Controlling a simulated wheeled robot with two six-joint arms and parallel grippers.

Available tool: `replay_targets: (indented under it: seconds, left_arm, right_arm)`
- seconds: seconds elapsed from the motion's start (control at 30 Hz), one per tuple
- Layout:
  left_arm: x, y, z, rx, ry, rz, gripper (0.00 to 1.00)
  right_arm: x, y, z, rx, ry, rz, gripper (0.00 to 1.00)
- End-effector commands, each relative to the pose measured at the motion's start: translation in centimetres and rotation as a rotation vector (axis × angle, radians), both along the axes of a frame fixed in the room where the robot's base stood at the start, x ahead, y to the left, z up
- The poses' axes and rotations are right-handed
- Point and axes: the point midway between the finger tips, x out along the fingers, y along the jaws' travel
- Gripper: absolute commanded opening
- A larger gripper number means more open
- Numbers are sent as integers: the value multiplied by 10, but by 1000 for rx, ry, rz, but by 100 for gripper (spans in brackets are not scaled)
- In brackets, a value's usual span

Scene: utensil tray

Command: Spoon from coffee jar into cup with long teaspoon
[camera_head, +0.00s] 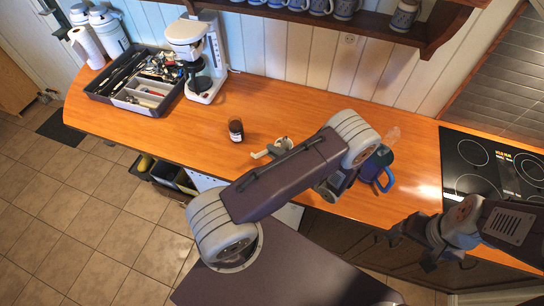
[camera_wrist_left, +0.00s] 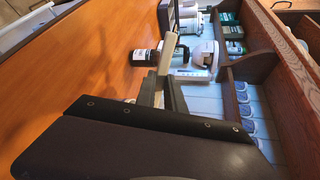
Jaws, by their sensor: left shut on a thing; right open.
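The coffee jar (camera_head: 236,130), small and dark with a label, stands upright on the counter; it also shows in the left wrist view (camera_wrist_left: 145,57). My left gripper (camera_head: 273,148), partly hidden behind my arm, is right of the jar and apart from it. It is shut on a pale beige handle (camera_head: 261,154), apparently the teaspoon's, also in the left wrist view (camera_wrist_left: 167,53). The spoon's bowl cannot be made out. A blue cup (camera_head: 386,178) with a handle stands farther right, partly hidden by my arm. My right gripper (camera_head: 411,248) is open near the counter's front edge.
A grey utensil tray (camera_head: 103,98) and a white coffee maker (camera_head: 202,90) stand at the left. A black hob (camera_head: 465,180) is at the right. A shelf with mugs (camera_head: 425,45) hangs above. The counter (camera_head: 290,105) behind the jar is clear.

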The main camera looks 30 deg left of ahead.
Motion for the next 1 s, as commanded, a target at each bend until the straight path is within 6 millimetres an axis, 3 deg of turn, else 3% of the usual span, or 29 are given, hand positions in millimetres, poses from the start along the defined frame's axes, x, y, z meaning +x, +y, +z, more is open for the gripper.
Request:
replay_targets:
  seconds: [0.03,0.1,0.6,0.8,1.0]
  left_arm:
    - [0,-2,-10,45,-1,-12,0]
    - [0,1,13,6,-2,1,0]
    - [2,14,36,-519,28,116,0]
    - [2,17,39,-710,45,155,0]
    - [2,17,38,-763,50,160,0]
  right_arm:
    - [0,0,-16,0,0,0,78]
    - [0,0,10,0,2,0,78]
    - [0,0,83,0,0,0,78]
    - [0,0,98,0,0,0,78]
    - [0,0,100,0,0,0,78]
